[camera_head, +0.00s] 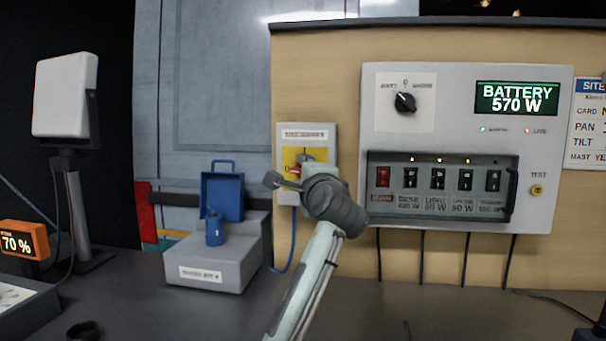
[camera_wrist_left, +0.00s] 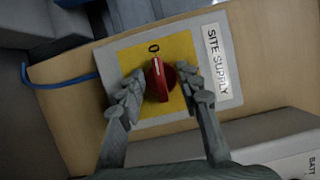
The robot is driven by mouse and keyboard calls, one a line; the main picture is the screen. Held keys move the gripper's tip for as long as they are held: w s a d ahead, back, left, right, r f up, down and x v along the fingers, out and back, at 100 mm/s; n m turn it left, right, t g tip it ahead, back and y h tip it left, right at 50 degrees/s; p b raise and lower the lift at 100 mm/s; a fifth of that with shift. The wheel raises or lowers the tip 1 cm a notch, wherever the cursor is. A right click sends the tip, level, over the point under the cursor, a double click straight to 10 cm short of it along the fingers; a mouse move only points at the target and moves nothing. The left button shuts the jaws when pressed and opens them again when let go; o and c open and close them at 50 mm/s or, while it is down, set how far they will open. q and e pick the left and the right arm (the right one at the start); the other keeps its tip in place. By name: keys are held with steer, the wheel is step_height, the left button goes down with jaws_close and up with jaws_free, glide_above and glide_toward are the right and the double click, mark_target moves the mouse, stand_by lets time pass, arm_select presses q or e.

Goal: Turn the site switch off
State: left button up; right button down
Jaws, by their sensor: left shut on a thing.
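The site switch is a red rotary knob (camera_wrist_left: 160,80) on a yellow square plate (camera_wrist_left: 180,50) in a grey box (camera_head: 322,134) labelled SITE SUPPLY, fixed to the wooden panel. In the wrist view a pale mark on the knob's upper end points toward the "0". My left gripper (camera_head: 286,180) is in front of the box and hides part of it in the head view. In the wrist view its fingers (camera_wrist_left: 160,90) sit on either side of the knob, shut on it. My right gripper is not in view.
A grey power panel (camera_head: 455,135) right of the box has a black selector (camera_head: 405,102), a switch row and a display reading BATTERY 570 W. A blue cable (camera_head: 288,255) hangs below the box.

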arm_select(q)
steer(key=shift+n, duration=0.4)
steer(key=o, duration=1.2)
steer(key=shift+c, duration=0.2)
steer(key=s+d, duration=0.2)
steer(key=s, duration=1)
steer(key=shift+d, duration=0.15)
